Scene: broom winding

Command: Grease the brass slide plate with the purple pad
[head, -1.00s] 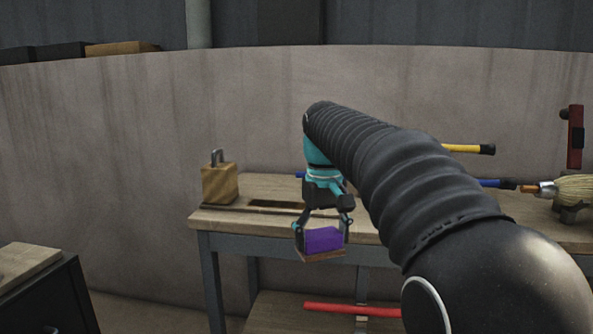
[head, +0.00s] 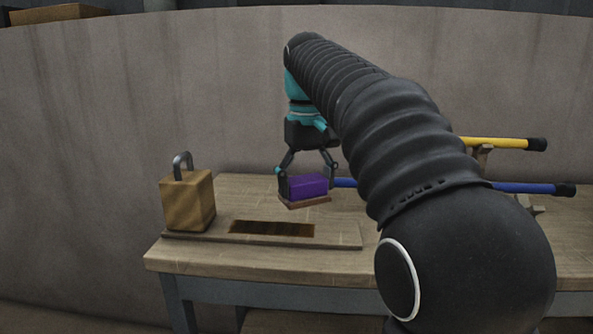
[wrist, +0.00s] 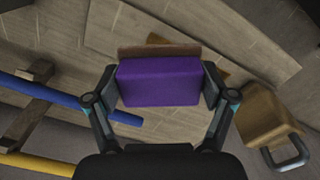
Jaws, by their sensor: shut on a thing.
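The purple pad (head: 308,186) is a block with a brown bottom layer. My gripper (head: 308,180) is shut on it, fingers at its two sides, and holds it over the bench, right of and behind the plate in the head view. The pad also fills the middle of the wrist view (wrist: 160,82). The slide plate (head: 272,229) is a dark brown-gold rectangle set in a flat wooden board (head: 340,236) on the bench. In the wrist view the pad hides most of the plate. The pad appears to be above the board, apart from it.
A wooden block with a metal handle (head: 188,203) stands at the board's left end. Blue (head: 530,189) and yellow (head: 500,143) handles lie on supports to the right. The workbench (head: 190,258) has a curved wall (head: 90,120) behind it.

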